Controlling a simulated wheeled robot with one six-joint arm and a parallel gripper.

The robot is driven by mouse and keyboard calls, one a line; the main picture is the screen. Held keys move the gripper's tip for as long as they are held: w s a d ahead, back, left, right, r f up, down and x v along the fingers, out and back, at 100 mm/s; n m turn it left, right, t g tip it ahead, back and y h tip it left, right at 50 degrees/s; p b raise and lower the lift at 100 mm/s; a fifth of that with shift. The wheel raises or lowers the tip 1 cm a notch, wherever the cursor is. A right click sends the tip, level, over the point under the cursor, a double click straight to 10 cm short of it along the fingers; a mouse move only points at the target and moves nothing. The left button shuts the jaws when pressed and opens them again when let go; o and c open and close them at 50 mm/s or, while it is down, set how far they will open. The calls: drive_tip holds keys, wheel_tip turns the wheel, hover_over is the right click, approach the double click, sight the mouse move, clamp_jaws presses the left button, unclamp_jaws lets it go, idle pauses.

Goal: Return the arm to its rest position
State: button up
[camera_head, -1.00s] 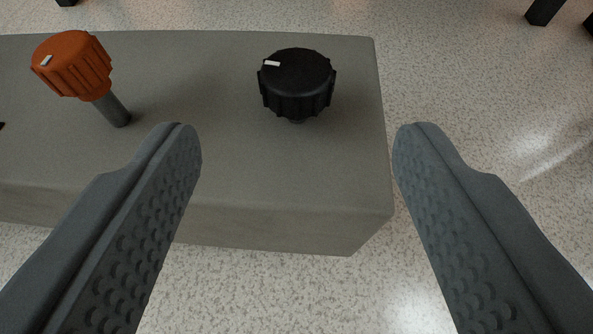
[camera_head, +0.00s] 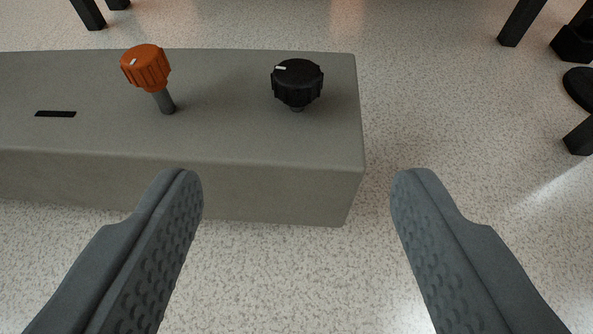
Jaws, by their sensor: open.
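My gripper (camera_head: 297,180) is open, with its two grey textured fingers wide apart and nothing between the tips. It is in front of a long grey box (camera_head: 260,190) and apart from it. On the box's top stand an orange knob (camera_head: 146,67) on a thin grey stem and a black ribbed knob (camera_head: 297,80). Both knobs carry a white mark. The rest of my arm is out of view.
A dark slot (camera_head: 55,114) lies in the box's top at the left. Dark legs (camera_head: 522,22) stand on the floor at the back right, and another dark leg (camera_head: 88,13) is at the back left.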

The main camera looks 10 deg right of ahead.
drive_tip(key=w+r+t+y, duration=0.1)
drive_tip(key=w+r, duration=0.2)
drive_tip(key=r, duration=0.9)
drive_tip(key=w+r, duration=0.4)
drive_tip(key=r, duration=0.8)
drive_tip(key=s+r+t+y, duration=0.1)
drive_tip(key=s+r, duration=0.1)
drive_tip(key=r, duration=1.1)
drive_tip(key=s+r+y, duration=0.1)
drive_tip(key=s+r, duration=0.2)
drive_tip(key=r, duration=1.1)
drive_tip(key=s+d+r+n+t, duration=0.1)
drive_tip(key=s+r, duration=0.6)
drive_tip(key=r, duration=0.3)
drive_tip(key=s+d+r+n, duration=0.1)
drive_tip(key=s+r, duration=0.6)
drive_tip(key=r, duration=0.4)
drive_tip(key=s+d+r, duration=0.1)
drive_tip(key=s+r, duration=0.4)
drive_tip(key=s, duration=0.7)
drive_tip(key=s+d+r+t, duration=0.1)
drive_tip(key=s+r, duration=0.5)
drive_tip(key=s, duration=0.6)
drive_tip(key=shift+r+n, duration=0.3)
drive_tip(key=shift+n, duration=0.1)
